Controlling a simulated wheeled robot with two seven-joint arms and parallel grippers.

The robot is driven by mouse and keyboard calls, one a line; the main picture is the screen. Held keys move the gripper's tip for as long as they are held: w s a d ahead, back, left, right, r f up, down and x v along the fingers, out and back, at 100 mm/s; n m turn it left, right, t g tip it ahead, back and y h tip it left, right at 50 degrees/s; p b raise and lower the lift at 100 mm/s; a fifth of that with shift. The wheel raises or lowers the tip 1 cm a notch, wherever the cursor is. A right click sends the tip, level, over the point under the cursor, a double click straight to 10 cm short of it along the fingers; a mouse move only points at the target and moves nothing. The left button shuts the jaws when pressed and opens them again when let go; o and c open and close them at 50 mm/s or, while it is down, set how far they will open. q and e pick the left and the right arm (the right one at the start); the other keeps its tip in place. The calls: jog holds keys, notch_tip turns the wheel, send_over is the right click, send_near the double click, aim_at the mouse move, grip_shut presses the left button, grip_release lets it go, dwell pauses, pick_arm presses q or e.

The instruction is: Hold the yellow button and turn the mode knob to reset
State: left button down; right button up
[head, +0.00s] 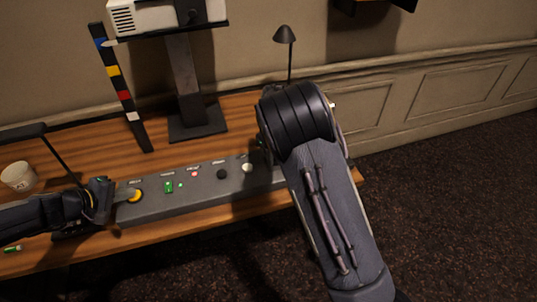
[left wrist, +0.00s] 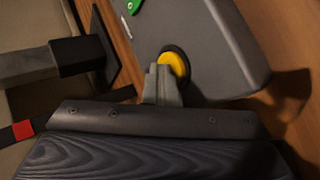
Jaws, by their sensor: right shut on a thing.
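The yellow button (head: 136,197) sits at the left end of the grey control panel (head: 218,188). My left gripper (head: 124,194) is at it from the left. In the left wrist view the closed grey fingertips (left wrist: 164,78) are against the yellow button (left wrist: 175,65), overlapping its edge; how far it is pressed I cannot tell. My right arm (head: 325,205) reaches over the panel's right end. Its bulk hides my right gripper and that end of the panel. I cannot make out the mode knob.
A green switch (head: 168,187), a red light (head: 194,174), a black knob (head: 222,174) and a pale round control (head: 247,168) line the panel. A cup (head: 18,176) stands at the left. A monitor stand (head: 197,122) and a desk lamp (head: 285,36) are behind.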

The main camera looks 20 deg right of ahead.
jog(key=shift+m, duration=2.9)
jog(key=shift+f+m, duration=0.1)
jog(key=shift+m, duration=1.2)
